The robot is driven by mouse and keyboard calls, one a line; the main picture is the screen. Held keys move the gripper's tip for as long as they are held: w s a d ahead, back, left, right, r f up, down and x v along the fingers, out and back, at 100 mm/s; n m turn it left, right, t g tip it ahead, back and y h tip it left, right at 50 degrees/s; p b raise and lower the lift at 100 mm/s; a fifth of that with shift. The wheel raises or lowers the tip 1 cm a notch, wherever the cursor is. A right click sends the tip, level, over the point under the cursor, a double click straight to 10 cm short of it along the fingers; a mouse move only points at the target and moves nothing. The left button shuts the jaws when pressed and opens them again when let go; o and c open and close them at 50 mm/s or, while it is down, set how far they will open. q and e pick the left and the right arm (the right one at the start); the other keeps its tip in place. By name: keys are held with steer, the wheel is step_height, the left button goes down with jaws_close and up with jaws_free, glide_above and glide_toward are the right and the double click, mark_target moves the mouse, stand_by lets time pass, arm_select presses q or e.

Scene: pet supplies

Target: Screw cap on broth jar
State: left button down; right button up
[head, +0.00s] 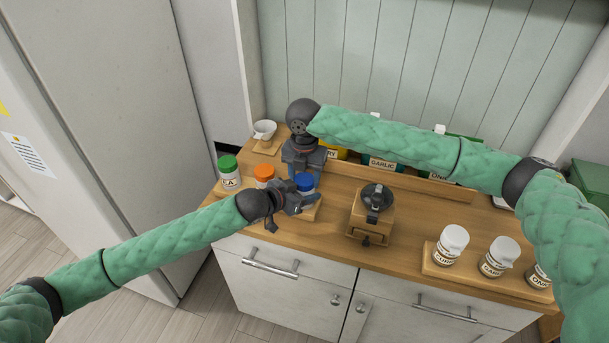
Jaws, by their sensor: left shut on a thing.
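A blue cap (304,182) sits on a jar on the wooden counter, and the jar's body is mostly hidden behind my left gripper. My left gripper (297,202) is shut around this blue-capped jar at its front. My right gripper (304,172) points down directly above the blue cap; its fingertips are too dark and small to tell open from shut. An orange-capped jar (264,173) stands just left, and a green-capped jar (229,175) marked A stands further left. I cannot read which jar is the broth.
A wooden box with a dark grinder-like top (377,198) stands right of the jars. A white cup (264,130) and labelled containers (383,163) are at the back. A tall pale cabinet (130,110) rises at left.

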steer(key=c, duration=0.5)
steer(key=m, duration=0.6)
steer(key=shift+c, duration=0.2)
steer(key=m, duration=0.4)
steer(key=shift+s, duration=0.1)
steer(key=shift+m, duration=1.5)
steer(key=o, duration=1.1)
steer(key=shift+r, duration=0.1)
